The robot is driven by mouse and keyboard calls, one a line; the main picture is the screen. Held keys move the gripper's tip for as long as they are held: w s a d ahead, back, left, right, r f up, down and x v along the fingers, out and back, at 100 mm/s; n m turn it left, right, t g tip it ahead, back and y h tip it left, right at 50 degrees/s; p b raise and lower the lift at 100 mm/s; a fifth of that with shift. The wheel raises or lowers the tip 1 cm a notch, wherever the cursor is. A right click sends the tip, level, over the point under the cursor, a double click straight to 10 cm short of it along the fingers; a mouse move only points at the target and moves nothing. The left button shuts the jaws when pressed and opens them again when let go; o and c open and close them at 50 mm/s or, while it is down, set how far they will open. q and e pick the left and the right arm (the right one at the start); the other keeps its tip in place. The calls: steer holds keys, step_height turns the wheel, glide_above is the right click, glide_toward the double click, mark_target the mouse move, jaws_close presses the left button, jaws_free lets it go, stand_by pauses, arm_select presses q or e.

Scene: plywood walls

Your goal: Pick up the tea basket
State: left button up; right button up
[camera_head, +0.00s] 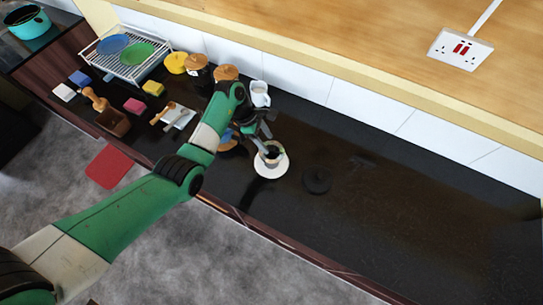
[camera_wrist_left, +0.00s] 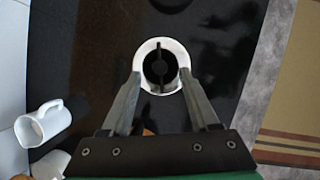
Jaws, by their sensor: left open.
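The tea basket (camera_head: 271,152) appears as a dark insert in a white cup on a white saucer (camera_head: 268,172). It also shows as a dark round shape with a crossbar (camera_wrist_left: 158,68) in the left wrist view, inside a pale ring. My left gripper (camera_head: 266,141) is open, just above and beside the cup. In the left wrist view its fingers (camera_wrist_left: 160,76) spread on both sides of the basket, not closed on it. Contact cannot be told. My right gripper is not in view.
A dark round disc (camera_head: 317,180) lies right of the saucer. Canisters (camera_head: 197,68), a dish rack (camera_head: 118,62) and small blocks crowd the left. The right counter is clear.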

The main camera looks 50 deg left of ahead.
mark_target(272, 160)
arm_select(q)
steer(key=x, duration=0.3)
steer(key=shift+r, duration=0.1)
steer(key=shift+c, duration=0.2)
jaws_close()
stand_by(1.1)
